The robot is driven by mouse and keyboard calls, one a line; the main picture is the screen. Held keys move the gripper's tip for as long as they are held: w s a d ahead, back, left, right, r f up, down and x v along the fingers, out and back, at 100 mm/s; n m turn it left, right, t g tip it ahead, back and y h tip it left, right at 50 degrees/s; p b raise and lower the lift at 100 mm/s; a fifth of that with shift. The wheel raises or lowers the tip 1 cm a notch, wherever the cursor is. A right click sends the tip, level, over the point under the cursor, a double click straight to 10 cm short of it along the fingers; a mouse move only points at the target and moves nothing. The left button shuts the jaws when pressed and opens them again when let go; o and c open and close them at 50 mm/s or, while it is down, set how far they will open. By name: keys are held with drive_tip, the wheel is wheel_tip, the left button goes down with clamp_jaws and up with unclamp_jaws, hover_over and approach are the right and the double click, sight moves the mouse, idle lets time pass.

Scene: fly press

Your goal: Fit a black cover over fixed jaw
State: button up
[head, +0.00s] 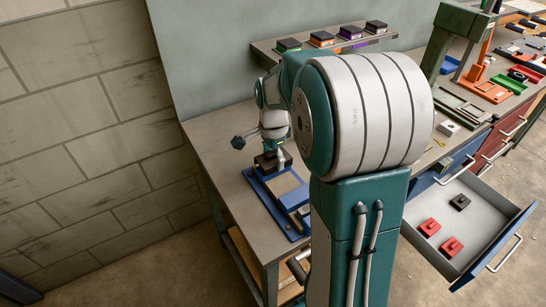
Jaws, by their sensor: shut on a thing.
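A blue vise (289,229) stands on the grey workbench, partly hidden by my own arm. My gripper (272,152) is low over the far end of the vise, where the fixed jaw seems to be. It is shut on a small black cover (267,163). The cover is at or just above that end; I cannot tell whether it is seated. A similar black piece (460,202) lies in the open drawer with two red pieces, one farther (430,227) and one nearer (452,246).
The open drawer (497,226) juts out at the right. A wall shelf (268,46) behind the bench holds several dark-topped boxes. A green press frame (440,50) and coloured trays stand farther right. Bare benchtop (219,142) lies left of the vise.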

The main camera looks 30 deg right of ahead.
drive_tip(key=shift+f, duration=1.2)
idle(0.8)
idle(0.5)
drive_tip(key=o, duration=1)
drive_tip(key=shift+c, duration=0.2)
drive_tip(key=shift+r, duration=0.1)
wheel_tip(320, 180, up, 12)
drive_tip(key=shift+f, duration=0.15)
drive_tip(key=s+a+r+n+t, duration=0.1)
drive_tip(key=s+a+n+t, duration=0.1)
drive_tip(key=s+a+n, duration=0.4)
drive_tip(key=s+a+r+n+t, duration=0.1)
drive_tip(key=s+a+n+t, duration=0.2)
drive_tip(key=s+a+n, duration=0.3)
drive_tip(key=s+n, duration=0.5)
drive_tip(key=s, duration=0.2)
drive_tip(key=shift+a+n+t, duration=0.3)
drive_tip(key=shift+a, duration=0.05)
